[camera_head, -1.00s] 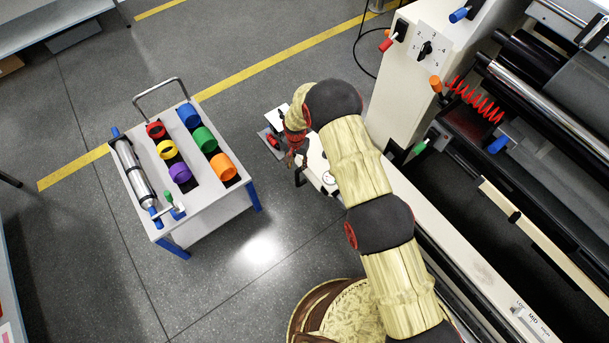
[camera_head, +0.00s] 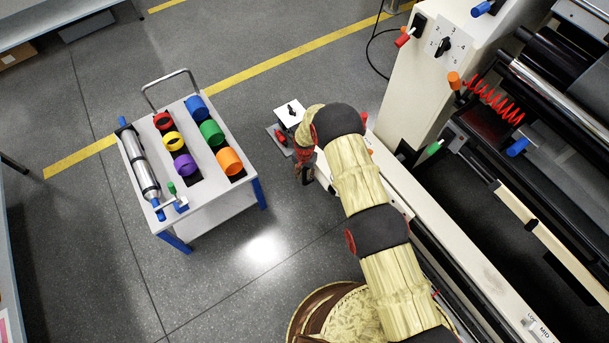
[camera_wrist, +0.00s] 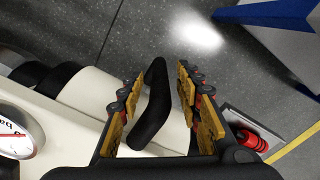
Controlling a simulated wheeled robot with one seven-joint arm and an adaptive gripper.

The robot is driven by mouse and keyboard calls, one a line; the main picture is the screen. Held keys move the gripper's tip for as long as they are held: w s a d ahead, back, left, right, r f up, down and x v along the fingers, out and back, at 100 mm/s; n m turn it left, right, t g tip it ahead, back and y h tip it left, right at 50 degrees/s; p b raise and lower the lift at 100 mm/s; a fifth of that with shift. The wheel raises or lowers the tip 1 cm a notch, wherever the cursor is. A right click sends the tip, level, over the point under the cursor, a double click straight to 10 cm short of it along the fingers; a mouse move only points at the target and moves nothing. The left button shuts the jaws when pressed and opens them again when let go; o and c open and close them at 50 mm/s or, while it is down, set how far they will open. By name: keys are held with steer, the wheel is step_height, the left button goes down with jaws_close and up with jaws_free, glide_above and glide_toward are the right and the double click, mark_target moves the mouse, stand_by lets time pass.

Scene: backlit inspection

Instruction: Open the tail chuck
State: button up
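In the wrist view, a curved black lever (camera_wrist: 158,112) stands out from a white cylindrical part (camera_wrist: 95,92) of the machine. I take it for the tail chuck's handle, but no label confirms this. My gripper (camera_wrist: 170,66) is open, with its yellow-padded fingers on either side of the lever. A gap shows beside the right finger; contact on the left is unclear.
A round gauge (camera_wrist: 16,135) sits left of the lever. A red part on a grey plate (camera_wrist: 255,136) lies right. A trolley (camera_head: 205,185) with coloured rings and a metal roller stands left. The machine (camera_head: 475,255) fills the right; open floor lies between.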

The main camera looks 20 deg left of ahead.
steer(key=shift+c, duration=1.3)
steer(key=c, duration=0.4)
jaws_close()
steer(key=shift+w+r, duration=0.1)
